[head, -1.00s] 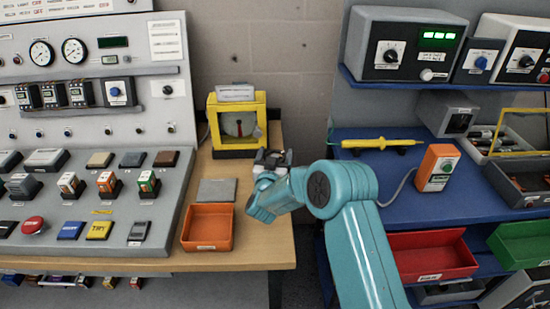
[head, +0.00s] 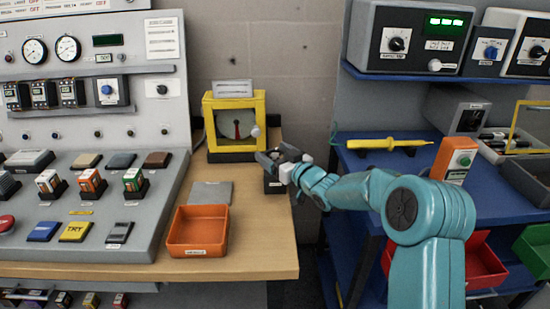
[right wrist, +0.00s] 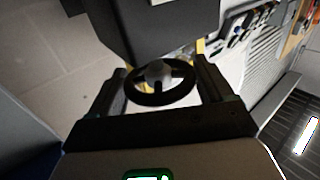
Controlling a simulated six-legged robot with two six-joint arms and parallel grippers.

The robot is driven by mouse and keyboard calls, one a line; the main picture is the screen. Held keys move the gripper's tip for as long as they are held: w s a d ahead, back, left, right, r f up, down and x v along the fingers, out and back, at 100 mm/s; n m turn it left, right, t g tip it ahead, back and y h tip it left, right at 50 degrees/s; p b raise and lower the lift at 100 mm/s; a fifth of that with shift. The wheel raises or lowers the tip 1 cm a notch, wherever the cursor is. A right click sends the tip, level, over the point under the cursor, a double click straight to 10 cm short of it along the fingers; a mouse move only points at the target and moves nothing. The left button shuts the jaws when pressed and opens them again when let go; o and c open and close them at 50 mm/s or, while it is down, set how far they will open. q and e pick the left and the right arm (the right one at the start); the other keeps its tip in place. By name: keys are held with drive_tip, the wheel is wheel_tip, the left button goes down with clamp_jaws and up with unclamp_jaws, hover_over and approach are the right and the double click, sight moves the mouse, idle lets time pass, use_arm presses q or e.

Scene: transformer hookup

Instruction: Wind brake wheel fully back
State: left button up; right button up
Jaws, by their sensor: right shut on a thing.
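The brake wheel (right wrist: 160,84) is a small black spoked wheel with a grey hub, seen in the right wrist view between the two fingers of my right gripper (right wrist: 162,88). The fingers are shut on its rim from both sides. In the head view my right gripper (head: 284,156) is at a small dark labelled box (head: 274,185) near the bench's right edge; the wheel itself is hidden there. Behind it stands a yellow-framed gauge (head: 236,92) with a pale dial and a red pointer (head: 237,130) standing about upright. My left gripper is not in view.
An orange tray (head: 197,232) and a grey plate (head: 210,194) lie left of the gripper on the wooden bench (head: 255,255). The grey control console (head: 145,215) bounds the left. A blue shelf unit (head: 375,165) with a yellow probe (head: 390,143) stands right, across a gap.

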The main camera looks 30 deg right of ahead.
drive_tip(key=shift+n+y+p, duration=0.8)
drive_tip(key=shift+y+p, duration=0.05)
drive_tip(key=shift+y, duration=0.35)
drive_tip(key=shift+r, duration=0.1)
drive_tip(key=o, duration=0.9)
drive_tip(key=shift+o, duration=0.2)
drive_tip(key=shift+w, duration=0.1)
drive_tip(key=s+d, duration=0.3)
drive_tip(key=s, duration=1.3)
drive_tip(key=shift+b, duration=0.3)
drive_tip(key=shift+d, duration=0.1)
